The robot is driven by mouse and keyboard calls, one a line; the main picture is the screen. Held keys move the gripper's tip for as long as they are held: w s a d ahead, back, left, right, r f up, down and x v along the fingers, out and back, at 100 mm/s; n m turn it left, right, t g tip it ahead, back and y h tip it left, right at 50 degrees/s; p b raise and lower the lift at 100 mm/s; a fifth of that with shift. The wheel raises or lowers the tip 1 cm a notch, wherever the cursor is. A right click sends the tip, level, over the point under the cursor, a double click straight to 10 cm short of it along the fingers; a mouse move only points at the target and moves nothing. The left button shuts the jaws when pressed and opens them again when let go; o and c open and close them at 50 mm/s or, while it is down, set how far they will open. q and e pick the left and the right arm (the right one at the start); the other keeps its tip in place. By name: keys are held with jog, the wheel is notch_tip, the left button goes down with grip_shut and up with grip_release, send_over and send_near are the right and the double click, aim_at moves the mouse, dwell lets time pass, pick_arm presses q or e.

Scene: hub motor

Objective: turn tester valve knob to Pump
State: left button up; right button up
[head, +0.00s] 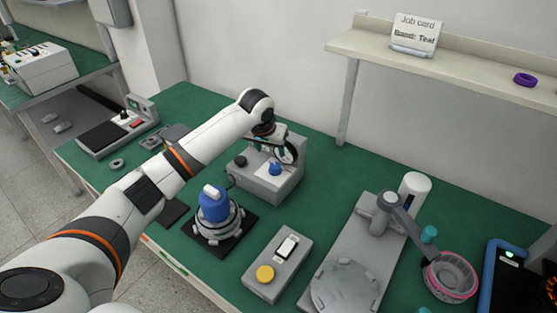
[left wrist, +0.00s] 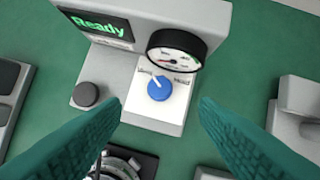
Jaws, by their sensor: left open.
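The tester (head: 275,185) is a grey box on the green bench, with a round gauge and a lit "Ready" screen in the left wrist view (left wrist: 98,25). Its blue valve knob (head: 275,169) is on the front ledge; it also shows in the left wrist view (left wrist: 158,90). My left gripper (head: 270,140) is above the tester. Its teal fingers are open, either side of the knob in the left wrist view (left wrist: 160,112), not touching it. My right gripper is out of view.
A dark round button (left wrist: 86,94) is left of the knob. A blue-topped hub motor (head: 213,208) stands in front of the tester. A grey box with a yellow button (head: 265,274) and a press fixture (head: 345,280) are to the right. A shelf (head: 460,60) runs above.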

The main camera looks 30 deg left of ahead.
aim_at(275, 166)
pick_arm(q)
jog(key=x, duration=0.4)
jog(key=shift+s+f, duration=0.3)
jog(key=shift+s, duration=0.05)
jog(key=x, duration=0.4)
jog(key=shift+w+f, duration=0.5)
jog(key=shift+f, duration=0.45)
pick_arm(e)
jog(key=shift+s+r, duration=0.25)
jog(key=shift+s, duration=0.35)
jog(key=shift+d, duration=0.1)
pick_arm(q)
jog(key=c, duration=1)
jog(key=shift+o, duration=0.2)
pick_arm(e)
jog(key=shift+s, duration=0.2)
